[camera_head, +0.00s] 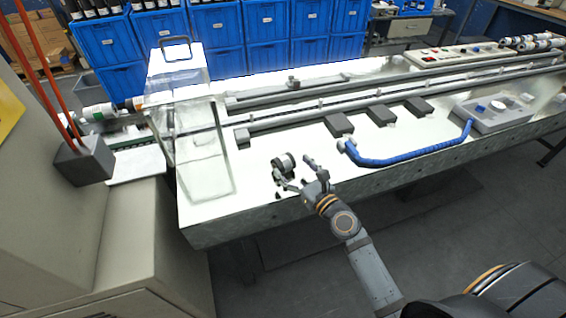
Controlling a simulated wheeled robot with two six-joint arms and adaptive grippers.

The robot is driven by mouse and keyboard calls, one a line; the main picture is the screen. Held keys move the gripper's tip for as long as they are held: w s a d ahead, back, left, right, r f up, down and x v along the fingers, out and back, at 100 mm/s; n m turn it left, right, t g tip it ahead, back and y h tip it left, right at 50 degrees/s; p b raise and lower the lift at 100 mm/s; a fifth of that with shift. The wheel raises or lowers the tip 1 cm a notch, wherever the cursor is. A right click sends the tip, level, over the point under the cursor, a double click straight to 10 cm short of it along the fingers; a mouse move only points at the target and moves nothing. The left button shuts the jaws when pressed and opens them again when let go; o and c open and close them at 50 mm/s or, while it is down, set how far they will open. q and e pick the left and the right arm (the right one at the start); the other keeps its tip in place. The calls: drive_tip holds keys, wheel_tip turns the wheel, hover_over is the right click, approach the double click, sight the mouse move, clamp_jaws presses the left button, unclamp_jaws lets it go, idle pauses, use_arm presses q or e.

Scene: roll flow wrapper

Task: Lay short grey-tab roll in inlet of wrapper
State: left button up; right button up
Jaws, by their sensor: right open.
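A short roll (285,163), dark with a pale band, is on the white table top near its front edge; its tab is too small to make out. My right gripper (295,173) is open, with its fingers spread just in front of and beside the roll. I cannot tell whether they touch it. The wrapper's clear guard (196,135) stands at the left end of the table. Long grey rails (330,108) run from it to the right. The inlet is not clearly made out. My left gripper is out of view.
Other rolls (97,111) lie left of the guard, and more rolls (533,43) lie at the far right. Dark blocks (381,116), a blue hose (410,158) and a grey tray (492,116) are on the table. Blue crates (218,22) stand behind. The front left of the table is clear.

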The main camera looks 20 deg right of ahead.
sight(286, 162)
drive_tip(key=x, duration=0.5)
drive_tip(key=shift+w+a+f, duration=0.1)
drive_tip(key=shift+a+f, duration=0.05)
drive_tip(key=shift+f, duration=0.25)
drive_tip(key=shift+r, duration=0.1)
drive_tip(key=c, duration=1.2)
drive_tip(key=shift+c, duration=1.3)
drive_tip(key=shift+r, duration=0.1)
